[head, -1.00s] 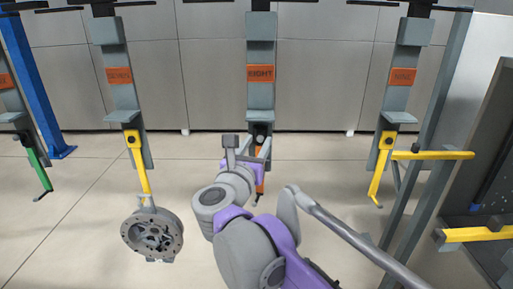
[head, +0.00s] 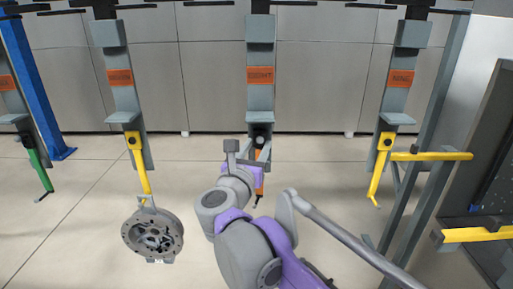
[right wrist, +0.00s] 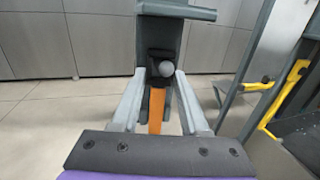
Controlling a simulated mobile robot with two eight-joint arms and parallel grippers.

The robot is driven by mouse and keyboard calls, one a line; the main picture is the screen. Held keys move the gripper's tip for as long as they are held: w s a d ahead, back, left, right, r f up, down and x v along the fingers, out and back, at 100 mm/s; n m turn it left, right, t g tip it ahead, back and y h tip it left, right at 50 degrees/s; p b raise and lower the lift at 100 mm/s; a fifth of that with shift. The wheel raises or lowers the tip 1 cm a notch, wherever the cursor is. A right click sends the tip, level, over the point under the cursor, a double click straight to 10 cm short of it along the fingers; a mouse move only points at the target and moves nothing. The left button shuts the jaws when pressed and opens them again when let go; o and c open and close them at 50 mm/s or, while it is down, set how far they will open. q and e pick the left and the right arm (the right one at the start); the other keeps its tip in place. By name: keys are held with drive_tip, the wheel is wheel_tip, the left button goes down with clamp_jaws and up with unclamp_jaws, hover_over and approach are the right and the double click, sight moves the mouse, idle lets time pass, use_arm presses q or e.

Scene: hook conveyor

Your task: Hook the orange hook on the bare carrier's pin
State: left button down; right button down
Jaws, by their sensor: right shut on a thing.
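The orange hook (right wrist: 157,108) has a black top end and hangs upright below the carrier marked EIGHT (head: 261,105). Its black top is at the carrier's pin (right wrist: 166,69), whose round grey head shows in front of the black part. I cannot tell for sure whether it bears on the pin. My right gripper (right wrist: 160,80) is shut on the hook, with one pale finger on each side. In the head view my wrist and fingers hide much of the hook; its lower tip (head: 257,199) shows below them. My left gripper is not in view.
The carrier to the left bears a yellow hook (head: 143,175) with a round grey flange part (head: 153,236). The carrier to the right bears a yellow hook (head: 379,170) without a load. A grey post with yellow arms (head: 430,156) stands at the right.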

drive_tip(key=shift+c, duration=1.7)
unclamp_jaws()
drive_tip(key=shift+w, duration=0.2)
drive_tip(key=shift+s+f, duration=0.1)
drive_tip(key=b+v, duration=0.1)
drive_tip(key=v, duration=0.9)
drive_tip(key=s+d+f+n+g+y, duration=0.25)
drive_tip(key=f+n+y, duration=0.25)
drive_tip(key=f+n, duration=0.7)
drive_tip(key=s+d+f+n+g+y, duration=0.25)
drive_tip(key=f+n+y, duration=0.3)
drive_tip(key=n, duration=1.25)
drive_tip(key=s+d+f+n+g+h, duration=0.2)
drive_tip(key=s+d+f+n+g, duration=0.1)
drive_tip(key=s+d+f, duration=0.5)
drive_tip(key=s+d+f+n+g+h, duration=0.3)
drive_tip(key=s+d+f+n, duration=0.3)
drive_tip(key=f, duration=0.6)
drive_tip(key=shift+s+d+g+h, duration=0.35)
drive_tip(key=shift+s+d+g, duration=0.35)
drive_tip(key=shift+s+d, duration=0.3)
